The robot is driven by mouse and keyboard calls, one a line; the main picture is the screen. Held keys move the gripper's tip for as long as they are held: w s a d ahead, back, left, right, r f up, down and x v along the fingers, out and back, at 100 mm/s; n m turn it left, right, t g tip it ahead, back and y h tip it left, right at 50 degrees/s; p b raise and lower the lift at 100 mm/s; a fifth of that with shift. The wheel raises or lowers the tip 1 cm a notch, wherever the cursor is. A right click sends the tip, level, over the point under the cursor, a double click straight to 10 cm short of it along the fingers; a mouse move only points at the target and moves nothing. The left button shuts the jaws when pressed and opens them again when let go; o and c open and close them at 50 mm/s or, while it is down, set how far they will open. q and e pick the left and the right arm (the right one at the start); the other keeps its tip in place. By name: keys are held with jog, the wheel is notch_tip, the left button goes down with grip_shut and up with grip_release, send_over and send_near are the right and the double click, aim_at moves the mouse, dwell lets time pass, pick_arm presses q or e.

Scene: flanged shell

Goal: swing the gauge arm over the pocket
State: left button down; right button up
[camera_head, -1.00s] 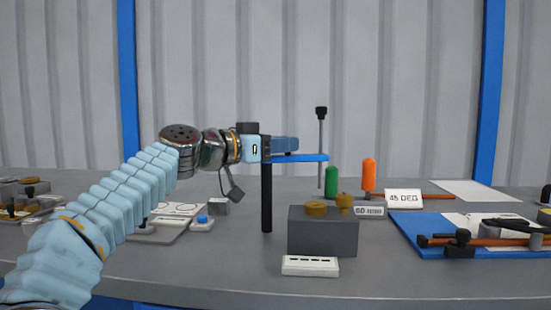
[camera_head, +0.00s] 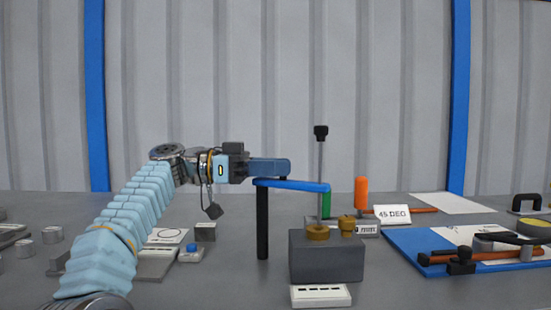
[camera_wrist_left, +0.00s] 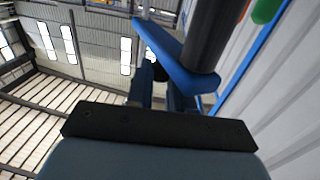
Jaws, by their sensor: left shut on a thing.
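The gauge arm (camera_head: 292,185) is a blue bar on top of a black upright post (camera_head: 262,225). It reaches right from the post, towards the space above a grey block (camera_head: 326,258). A thin rod with a black knob (camera_head: 320,132) stands upright at its right end. The block carries brass round parts (camera_head: 317,232); I cannot make out a pocket. My left gripper (camera_head: 284,168) is shut on the gauge arm near the post. In the left wrist view its blue fingers (camera_wrist_left: 157,82) meet the blue bar (camera_wrist_left: 175,55) beside the dark post (camera_wrist_left: 208,35). My right gripper is not in view.
A white slotted plate (camera_head: 320,296) lies before the block. Behind are a green cylinder (camera_head: 326,204), an orange handle (camera_head: 361,192) and a "45 DEG" sign (camera_head: 392,215). A blue mat (camera_head: 405,240) with tools lies right. Small plates and blocks lie left.

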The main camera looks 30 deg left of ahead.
pick_arm(q)
jog(key=shift+m+g, duration=0.3)
jog(key=shift+g, duration=0.1)
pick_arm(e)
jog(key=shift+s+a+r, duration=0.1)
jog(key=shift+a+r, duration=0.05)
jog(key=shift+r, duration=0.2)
pick_arm(q)
jog(key=c, duration=1)
grip_release()
jog(key=shift+s+a+p, duration=0.1)
jog(key=shift+a+p, duration=0.05)
jog(key=shift+p, duration=0.15)
jog(key=p+v, duration=0.5)
jog(key=v, duration=0.8)
jog(key=shift+a+f, duration=0.15)
jog(key=shift+a, duration=0.15)
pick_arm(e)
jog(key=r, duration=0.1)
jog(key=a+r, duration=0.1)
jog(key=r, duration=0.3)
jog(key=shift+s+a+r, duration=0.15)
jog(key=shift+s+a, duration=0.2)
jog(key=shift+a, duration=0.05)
pick_arm(q)
jog(key=shift+s, duration=0.1)
